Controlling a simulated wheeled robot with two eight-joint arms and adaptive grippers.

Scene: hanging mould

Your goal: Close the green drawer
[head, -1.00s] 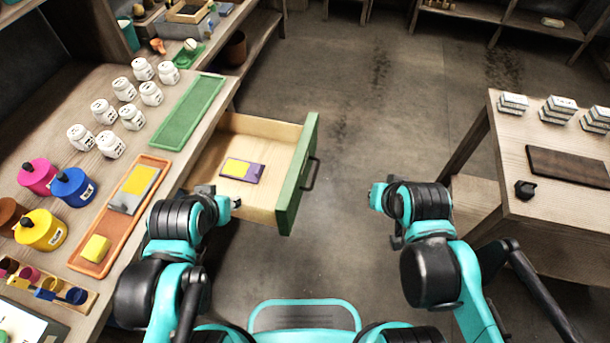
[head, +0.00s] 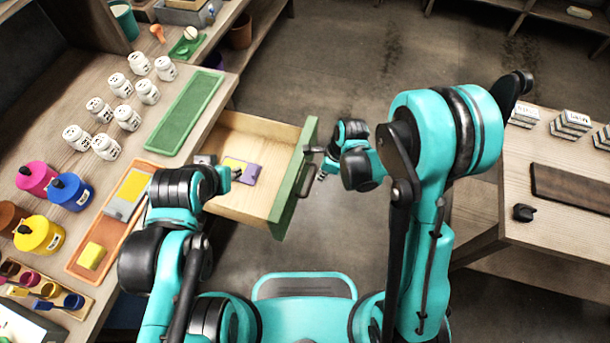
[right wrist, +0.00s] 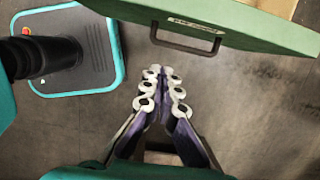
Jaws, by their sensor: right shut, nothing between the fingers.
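The green drawer (head: 293,182) is open and sticks out from the left workbench. Its green front carries a dark handle (right wrist: 188,42), and its wooden inside holds a purple and yellow item (head: 241,171). My right gripper (right wrist: 161,88) is shut and empty. In the right wrist view its fingertips point toward the drawer front, a little short of the handle. In the head view the right gripper is just outside the front, on its right side. My left gripper (head: 235,173) is over the near left part of the drawer; its fingers are too small to read.
The left workbench holds a green tray (head: 185,112), several white jars, coloured pots and an orange tray (head: 85,270). A table (head: 525,215) with boxes and a dark board stands at the right. The floor beyond the drawer is clear.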

